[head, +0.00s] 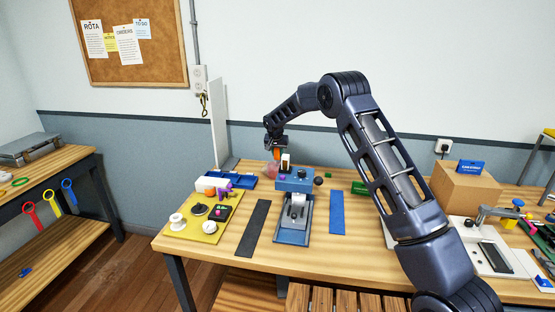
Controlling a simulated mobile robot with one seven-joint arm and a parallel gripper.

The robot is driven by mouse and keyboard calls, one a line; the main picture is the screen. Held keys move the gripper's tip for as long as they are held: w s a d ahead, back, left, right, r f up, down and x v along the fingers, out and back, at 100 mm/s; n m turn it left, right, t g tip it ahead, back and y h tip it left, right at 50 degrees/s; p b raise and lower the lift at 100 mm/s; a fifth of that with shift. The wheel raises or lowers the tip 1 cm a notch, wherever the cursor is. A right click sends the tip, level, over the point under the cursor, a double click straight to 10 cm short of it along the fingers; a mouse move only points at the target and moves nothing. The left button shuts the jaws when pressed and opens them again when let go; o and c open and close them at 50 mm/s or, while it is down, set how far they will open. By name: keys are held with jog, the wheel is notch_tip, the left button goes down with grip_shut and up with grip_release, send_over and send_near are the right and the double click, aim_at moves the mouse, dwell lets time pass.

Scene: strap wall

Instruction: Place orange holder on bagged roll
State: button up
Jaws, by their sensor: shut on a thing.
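My gripper (277,148) is over the back of the workbench and points down. It is shut on the orange holder (277,155), which shows only as a small orange patch below the jaws. A pinkish, see-through lump (271,169), which looks like the bagged roll, sits just below and slightly left of the holder. Its lower part is partly hidden behind the blue device. I cannot tell whether the holder touches it.
A blue device (294,185) with a dark knob stands just in front. A yellow tray (203,231) with several small parts lies left, and a blue bin (240,182) behind it. Dark (253,228) and blue (337,212) strips lie flat. A cardboard box (465,187) stands right.

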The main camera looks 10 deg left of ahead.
aim_at(277, 158)
jog(key=shift+f, duration=1.6)
jog(key=shift+f, duration=0.1)
jog(key=o, duration=1)
jog(key=shift+o, duration=0.2)
jog(key=v, duration=1.2)
